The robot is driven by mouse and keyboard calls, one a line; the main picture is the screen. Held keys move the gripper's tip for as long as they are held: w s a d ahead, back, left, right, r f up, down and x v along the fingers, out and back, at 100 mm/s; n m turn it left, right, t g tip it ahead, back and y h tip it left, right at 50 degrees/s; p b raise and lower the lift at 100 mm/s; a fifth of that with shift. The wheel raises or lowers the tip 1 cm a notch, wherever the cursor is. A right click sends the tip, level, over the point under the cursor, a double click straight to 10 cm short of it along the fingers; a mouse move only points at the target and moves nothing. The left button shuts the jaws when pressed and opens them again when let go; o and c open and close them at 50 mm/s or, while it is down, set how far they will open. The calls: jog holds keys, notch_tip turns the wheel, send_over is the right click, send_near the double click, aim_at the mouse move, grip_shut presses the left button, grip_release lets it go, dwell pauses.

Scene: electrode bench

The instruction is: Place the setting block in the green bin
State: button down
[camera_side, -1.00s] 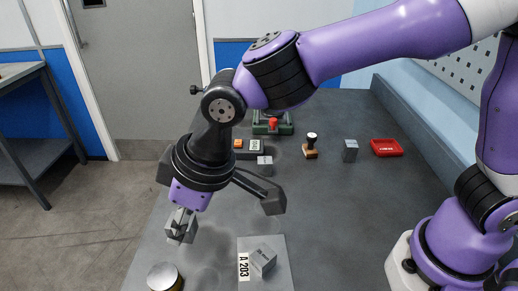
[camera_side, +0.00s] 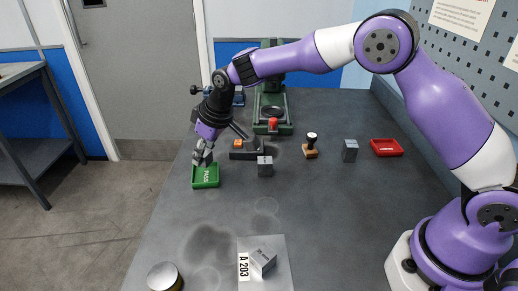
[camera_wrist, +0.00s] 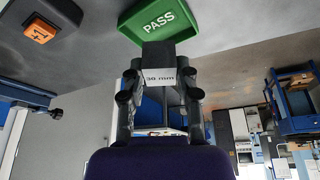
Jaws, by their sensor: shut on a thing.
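The green bin (camera_side: 205,182), marked PASS, stands on the bench at its left side. It also shows at the top of the wrist view (camera_wrist: 160,20). My gripper (camera_side: 202,156) points down over the back of the bin and is shut on a grey block. In the wrist view the block (camera_wrist: 160,57) sits between the two fingers, has a label reading 30 mm, and overlaps the bin's near edge. I take it as the setting block. It appears above the bin; the exact gap is hard to tell.
A grey block (camera_side: 265,167) stands right of the bin, another (camera_side: 350,151) farther right. A stamp (camera_side: 311,148), a red bin (camera_side: 387,147) and a green press (camera_side: 272,120) stand behind. An orange button (camera_wrist: 41,33) is near the green bin. Another block (camera_side: 263,262) lies in front, beside a round cylinder (camera_side: 164,277).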

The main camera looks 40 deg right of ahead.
aim_at(206, 165)
jog(key=shift+f, duration=2)
jog(key=shift+f, duration=0.15)
jog(key=c, duration=0.9)
grip_release()
jog(key=shift+o, duration=0.2)
